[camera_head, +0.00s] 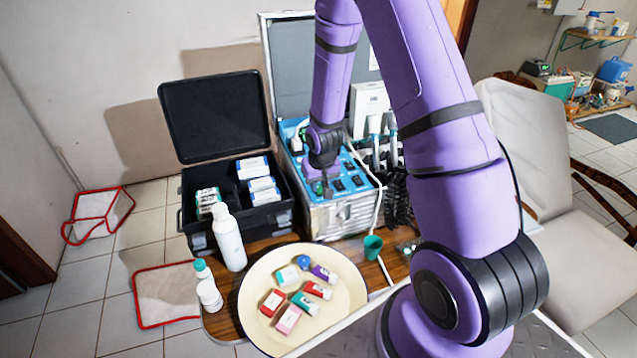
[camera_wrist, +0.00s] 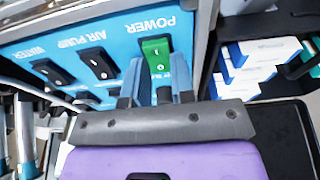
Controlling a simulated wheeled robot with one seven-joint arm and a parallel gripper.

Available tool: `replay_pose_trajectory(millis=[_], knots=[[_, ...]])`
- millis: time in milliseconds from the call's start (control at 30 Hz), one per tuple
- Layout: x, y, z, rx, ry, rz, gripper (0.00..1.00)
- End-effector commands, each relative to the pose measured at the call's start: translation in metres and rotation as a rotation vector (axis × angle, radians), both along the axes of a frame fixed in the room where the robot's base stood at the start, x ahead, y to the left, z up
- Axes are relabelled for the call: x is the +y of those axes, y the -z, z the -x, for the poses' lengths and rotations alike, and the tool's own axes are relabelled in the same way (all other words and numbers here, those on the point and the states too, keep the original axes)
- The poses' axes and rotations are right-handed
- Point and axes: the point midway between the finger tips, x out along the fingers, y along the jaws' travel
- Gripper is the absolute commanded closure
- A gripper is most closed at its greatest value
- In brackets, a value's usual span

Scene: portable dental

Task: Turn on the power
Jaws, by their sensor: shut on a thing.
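The blue control panel (camera_head: 366,194) is the top of a silver metal case (camera_head: 342,219). In the wrist view, the panel (camera_wrist: 112,52) shows upside-down labels POWER, AIR PUMP and WATER. The green power rocker switch (camera_wrist: 156,50) sits by the POWER label. My gripper (camera_wrist: 157,80) is at this switch, its fingers shut on the switch's near end. In the head view my gripper (camera_head: 323,178) is low over the panel's left part and hides most of that switch. I cannot tell which side of the switch is pressed.
Black rocker switches (camera_wrist: 97,63) sit beside the green one. A black open box (camera_head: 237,200) with small cartons stands left of the case. A white bottle (camera_head: 229,240), a round tray (camera_head: 258,330) of small boxes and a green cup (camera_head: 373,246) stand in front.

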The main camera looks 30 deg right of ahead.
Motion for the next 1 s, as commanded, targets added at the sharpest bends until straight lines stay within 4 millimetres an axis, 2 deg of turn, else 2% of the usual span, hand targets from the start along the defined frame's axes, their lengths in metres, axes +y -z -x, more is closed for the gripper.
replay_pose_trajectory(millis=[500,533,600,633,1000], knots=[[0.0002,-0.0005,0.0016,-0.056,0.0,0.011,1.0],[0.0002,-0.0005,0.0016,-0.056,0.0,0.011,0.7],[0.0002,-0.0005,0.0016,-0.056,0.0,0.011,0.54],[0.0002,-0.0005,0.0016,-0.056,0.0,0.011,0.51],[0.0005,-0.0056,0.0023,-0.057,0.0,0.012,0.51]])
